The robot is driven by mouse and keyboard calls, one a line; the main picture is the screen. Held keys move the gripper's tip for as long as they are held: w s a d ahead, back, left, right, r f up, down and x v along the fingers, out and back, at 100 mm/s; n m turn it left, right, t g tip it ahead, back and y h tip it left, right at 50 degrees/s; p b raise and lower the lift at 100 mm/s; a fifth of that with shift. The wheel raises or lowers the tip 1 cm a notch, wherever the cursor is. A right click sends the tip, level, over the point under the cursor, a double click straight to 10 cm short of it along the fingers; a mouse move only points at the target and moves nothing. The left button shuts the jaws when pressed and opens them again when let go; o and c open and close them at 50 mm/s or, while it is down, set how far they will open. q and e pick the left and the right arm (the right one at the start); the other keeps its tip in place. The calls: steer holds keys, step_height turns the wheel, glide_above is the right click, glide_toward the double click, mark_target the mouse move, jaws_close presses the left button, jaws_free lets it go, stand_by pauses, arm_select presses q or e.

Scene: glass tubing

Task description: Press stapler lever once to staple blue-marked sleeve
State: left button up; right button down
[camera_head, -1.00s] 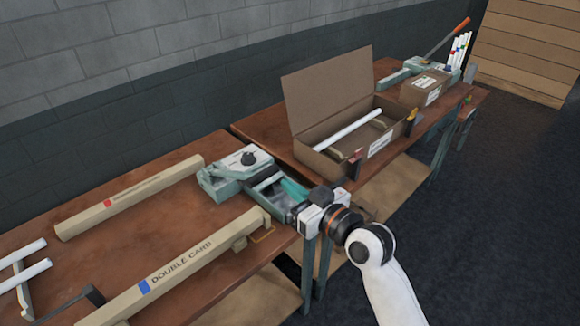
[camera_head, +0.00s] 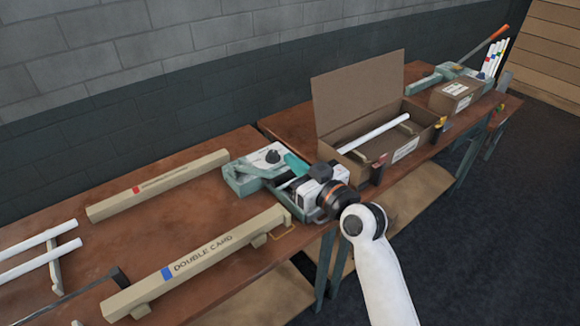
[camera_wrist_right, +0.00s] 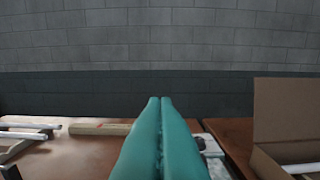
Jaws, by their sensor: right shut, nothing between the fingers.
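The blue-marked sleeve (camera_head: 205,257) is a long beige card box lettered "DOUBLE CARD", lying along the table's front edge; its right end is near the teal-and-grey bench machine with a black knob (camera_head: 245,180). I cannot tell for sure that this machine is the stapler. My right gripper (camera_head: 290,158) has its teal fingers together, empty, over the right part of that machine and partly hiding it. The fingers also fill the middle of the right wrist view (camera_wrist_right: 160,101), pointing toward the wall. Whether they touch the machine is unclear. My left gripper is not in view.
A red-marked sleeve (camera_head: 160,185) lies behind, and white tubes (camera_head: 38,238) rest at left. An open carton (camera_head: 358,90) holding a white tube stands right of the machine. Farther right are a small labelled box (camera_head: 457,94) and another teal device with an orange-handled lever (camera_head: 487,41).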

mark_target(289, 179)
steer(key=x, duration=0.3)
steer(key=shift+f+p, duration=0.2)
steer(key=shift+p, duration=0.15)
steer(key=shift+s+d+f, duration=0.15)
steer(key=shift+s+f, duration=0.05)
steer(key=shift+f, duration=0.4)
steer(key=shift+s+d+f, duration=0.15)
steer(key=shift+s+f, duration=0.05)
steer(key=shift+f, duration=0.4)
steer(key=shift+s+d+f, duration=0.15)
steer(key=shift+s+f, duration=0.05)
steer(key=shift+f, duration=0.3)
